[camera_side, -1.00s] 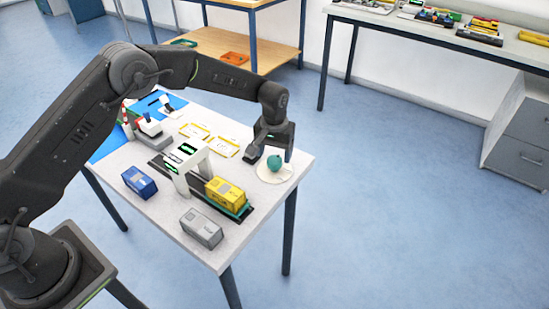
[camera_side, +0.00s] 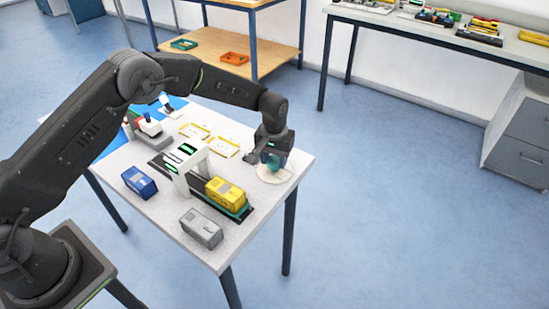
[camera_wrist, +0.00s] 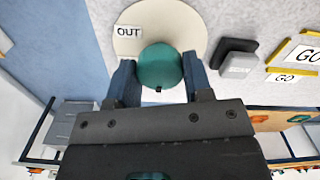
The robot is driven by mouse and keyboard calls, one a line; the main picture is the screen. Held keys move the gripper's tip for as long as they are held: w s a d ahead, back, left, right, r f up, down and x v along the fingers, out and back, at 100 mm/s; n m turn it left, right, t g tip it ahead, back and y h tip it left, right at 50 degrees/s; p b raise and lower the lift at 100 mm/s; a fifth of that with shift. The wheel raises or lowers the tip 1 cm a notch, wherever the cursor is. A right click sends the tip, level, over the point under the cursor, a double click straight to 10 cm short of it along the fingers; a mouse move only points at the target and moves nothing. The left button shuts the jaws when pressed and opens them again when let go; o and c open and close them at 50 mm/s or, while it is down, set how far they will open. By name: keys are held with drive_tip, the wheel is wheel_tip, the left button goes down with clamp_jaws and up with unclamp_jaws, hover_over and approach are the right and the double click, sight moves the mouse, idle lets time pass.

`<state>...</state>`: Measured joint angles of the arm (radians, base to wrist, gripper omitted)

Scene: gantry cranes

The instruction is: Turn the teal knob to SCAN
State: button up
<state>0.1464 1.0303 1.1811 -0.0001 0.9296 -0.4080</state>
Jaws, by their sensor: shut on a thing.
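The round teal knob (camera_wrist: 159,66) sits on a pale cream disc (camera_wrist: 184,17) at the table's right corner. In the side view the knob (camera_side: 273,163) is partly covered by my gripper (camera_side: 265,158). In the wrist view my gripper (camera_wrist: 159,80) has one finger on each side of the knob and is shut on it. A small dark mark shows at the knob's edge nearest my gripper's body. A label reading OUT (camera_wrist: 128,31) lies on the disc's left side. No SCAN label is readable in either view.
A white gantry (camera_side: 187,173) stands left of the knob, with a yellow box (camera_side: 225,193) on a dark track. A blue box (camera_side: 139,182) and a grey box (camera_side: 201,228) stand nearer the front. Yellow-edged cards (camera_side: 222,146) lie behind. A grey block (camera_wrist: 238,63) is near the disc.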

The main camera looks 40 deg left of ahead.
drive_tip(key=shift+c, duration=0.5)
drive_tip(key=shift+m, duration=0.3)
drive_tip(key=m, duration=0.5)
drive_tip(key=shift+m, duration=0.3)
drive_tip(key=m, duration=0.5)
drive_tip(key=shift+m, duration=0.4)
drive_tip(key=shift+w, duration=0.1)
drive_tip(key=o, duration=0.9)
